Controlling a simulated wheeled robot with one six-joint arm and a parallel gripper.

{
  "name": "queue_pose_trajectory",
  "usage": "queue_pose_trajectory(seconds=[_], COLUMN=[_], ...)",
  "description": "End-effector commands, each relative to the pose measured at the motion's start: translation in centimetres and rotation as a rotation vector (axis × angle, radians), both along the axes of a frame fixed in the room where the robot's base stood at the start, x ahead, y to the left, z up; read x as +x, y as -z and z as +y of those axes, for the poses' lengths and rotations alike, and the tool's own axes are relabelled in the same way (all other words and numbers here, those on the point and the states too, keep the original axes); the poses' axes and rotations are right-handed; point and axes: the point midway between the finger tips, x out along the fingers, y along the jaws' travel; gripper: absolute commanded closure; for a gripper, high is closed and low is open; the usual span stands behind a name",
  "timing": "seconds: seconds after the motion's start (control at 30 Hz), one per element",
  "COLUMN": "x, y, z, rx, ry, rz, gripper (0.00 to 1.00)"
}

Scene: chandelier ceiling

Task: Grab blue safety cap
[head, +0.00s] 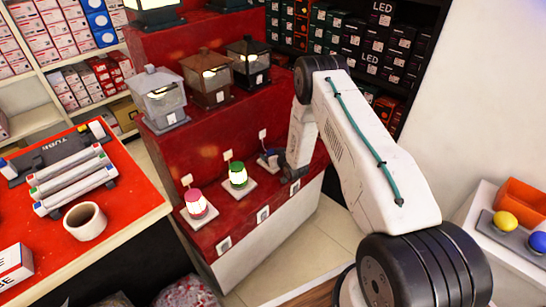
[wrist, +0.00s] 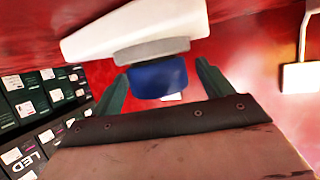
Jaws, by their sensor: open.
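The blue cap (wrist: 158,80) sits on a grey collar (wrist: 152,51) with a white base (wrist: 130,27) in the wrist view. My gripper (wrist: 162,72) is open, with one dark green finger on each side of the cap. I cannot tell whether either finger touches it. In the head view my gripper (head: 294,168) is at the right end of the lowest red step, at the third small lamp.
A pink-capped lamp (head: 196,204) and a green-capped lamp (head: 238,174) stand to the left on the red step (head: 215,228). Several lanterns (head: 160,97) stand on the step above. A red table (head: 125,190) with a cup (head: 85,221) is at the left. Boxed shelves stand behind.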

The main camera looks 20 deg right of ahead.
Motion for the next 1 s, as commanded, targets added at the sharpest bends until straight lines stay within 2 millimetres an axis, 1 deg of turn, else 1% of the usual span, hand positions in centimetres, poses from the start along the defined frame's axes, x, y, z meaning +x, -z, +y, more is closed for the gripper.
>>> queue_pose_trajectory(seconds=[0.03, 0.13, 0.37, 0.4, 0.47, 0.5, 0.57, 0.87, 1.0], x=[0.56, 1.27, 1.47, 1.46, 1.46, 1.45, 1.45, 1.45, 1.46], y=[0.35, 0.64, 0.66, 0.66, 0.66, 0.65, 0.66, 0.59, 0.01], z=[-0.03, -0.02, -0.03, -0.03, -0.03, -0.03, -0.03, -0.03, -0.03], rx=[0.000, 0.001, 0.001, 0.001, 0.001, 0.001, 0.001, 0.001, 0.001], ry=[0.000, 0.001, 0.001, 0.001, 0.001, 0.001, 0.001, 0.001, 0.001], rz=[0.000, 0.001, 0.001, 0.001, 0.001, 0.001, 0.001, 0.001, 0.001], gripper=[0.21, 0.21, 0.21, 0.26, 0.43, 0.54, 0.69, 0.69, 0.69])
